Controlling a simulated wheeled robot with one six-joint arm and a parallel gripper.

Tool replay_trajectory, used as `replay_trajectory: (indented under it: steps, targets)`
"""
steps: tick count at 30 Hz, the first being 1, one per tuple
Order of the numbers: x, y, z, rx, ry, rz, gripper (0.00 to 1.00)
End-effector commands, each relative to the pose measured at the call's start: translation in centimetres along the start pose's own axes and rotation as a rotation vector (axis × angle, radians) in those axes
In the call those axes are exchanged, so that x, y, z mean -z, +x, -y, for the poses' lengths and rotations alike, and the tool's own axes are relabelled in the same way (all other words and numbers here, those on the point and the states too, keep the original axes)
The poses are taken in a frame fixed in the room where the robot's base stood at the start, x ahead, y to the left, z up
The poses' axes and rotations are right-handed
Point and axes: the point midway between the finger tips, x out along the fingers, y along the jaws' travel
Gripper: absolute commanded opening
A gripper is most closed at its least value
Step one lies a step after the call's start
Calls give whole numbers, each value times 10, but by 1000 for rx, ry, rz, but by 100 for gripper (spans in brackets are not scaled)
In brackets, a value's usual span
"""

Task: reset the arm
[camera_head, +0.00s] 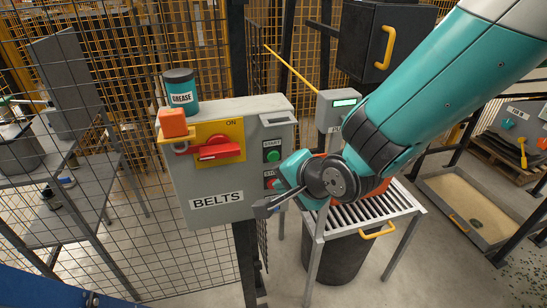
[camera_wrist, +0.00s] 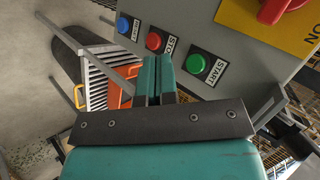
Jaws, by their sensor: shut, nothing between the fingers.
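My teal arm reaches in from the upper right in the head view. My gripper (camera_head: 262,208) is shut and empty, just in front of the lower right part of the grey BELTS control box (camera_head: 210,190). In the wrist view my gripper (camera_wrist: 157,62) has its two fingers together, pointing toward the box's button panel. A green START button (camera_wrist: 197,63), a red STOP button (camera_wrist: 155,41) and a blue button (camera_wrist: 123,24) show there, with no clear contact. The red rotary handle (camera_head: 219,151) sits on a yellow plate marked ON. My wrist hides part of the box's right side.
A grease tin (camera_head: 180,92) and an orange padlock-like block (camera_head: 173,122) are on the box. A slatted table (camera_head: 400,200) stands behind my wrist, above a dark bin (camera_head: 335,255). Wire mesh fencing (camera_head: 110,150) spans the left. A sand-filled tray (camera_head: 465,205) lies at right.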

Motion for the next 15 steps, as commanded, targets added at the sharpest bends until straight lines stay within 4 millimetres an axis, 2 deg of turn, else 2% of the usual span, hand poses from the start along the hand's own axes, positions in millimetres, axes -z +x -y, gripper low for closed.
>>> replay_trajectory:
  steps: [11, 14, 15]
  targets:
    - [1, -1, 0, -3, -4, 1, 0]
    - [5, -14, 0, -32, -50, 16, 0]
    - [6, -25, 0, -55, -91, 33, 0]
